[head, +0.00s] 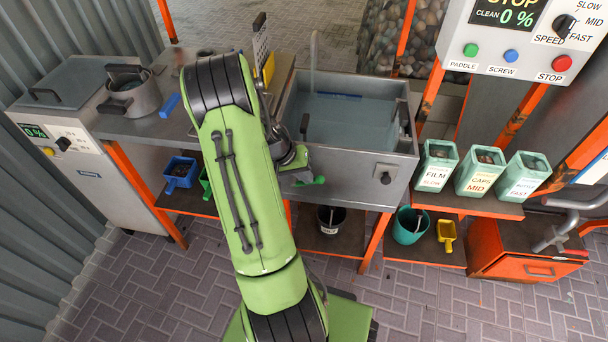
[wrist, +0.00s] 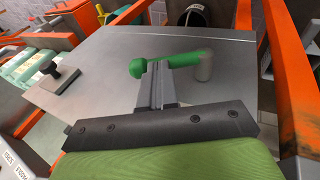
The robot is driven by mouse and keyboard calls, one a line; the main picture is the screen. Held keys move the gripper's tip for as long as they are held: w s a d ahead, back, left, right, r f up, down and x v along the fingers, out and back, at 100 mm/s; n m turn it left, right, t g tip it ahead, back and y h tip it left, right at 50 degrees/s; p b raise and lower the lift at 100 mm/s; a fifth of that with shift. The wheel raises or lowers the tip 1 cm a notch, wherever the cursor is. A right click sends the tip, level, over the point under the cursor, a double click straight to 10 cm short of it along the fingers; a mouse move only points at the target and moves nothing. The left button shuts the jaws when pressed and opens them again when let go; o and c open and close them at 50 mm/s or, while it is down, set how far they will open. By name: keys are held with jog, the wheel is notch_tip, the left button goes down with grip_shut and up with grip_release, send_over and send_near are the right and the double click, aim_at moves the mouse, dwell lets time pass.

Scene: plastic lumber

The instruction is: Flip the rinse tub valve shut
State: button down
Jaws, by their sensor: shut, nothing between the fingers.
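The rinse tub (head: 345,168) is a grey metal basin of water with a black knob (head: 385,178) on its front. In the wrist view that knob (wrist: 60,77) is at the left. The valve has a green lever (wrist: 185,60) with a rounded end at the left and a grey stub (wrist: 205,68) at the right; it lies nearly level in the picture. In the head view my arm hides most of the gripper.
Labelled green bins (head: 437,172) stand on a shelf right of the tub. Orange posts (head: 375,243) frame the bench. A black bucket (head: 331,218) and a teal bucket (head: 408,228) sit below. A steel pot (head: 135,97) is at the left.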

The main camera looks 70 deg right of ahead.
jog(key=shift+s, duration=0.15)
jog(key=s+f+t+b, duration=0.1)
jog(key=t, duration=0.1)
jog(key=s+f+t+b, duration=0.1)
jog(key=b, duration=0.1)
jog(key=shift+d+t+y, duration=0.1)
jog(key=shift+t+y, duration=0.3)
jog(key=shift+s+f, duration=0.1)
dwell(0.4)
jog(key=shift+r, duration=0.3)
jog(key=s+p+v, duration=0.1)
jog(key=p+v, duration=0.4)
jog(key=v, duration=0.8)
jog(key=shift+r+p, duration=0.25)
jog(key=shift+p, duration=0.1)
jog(key=shift+s, duration=0.1)
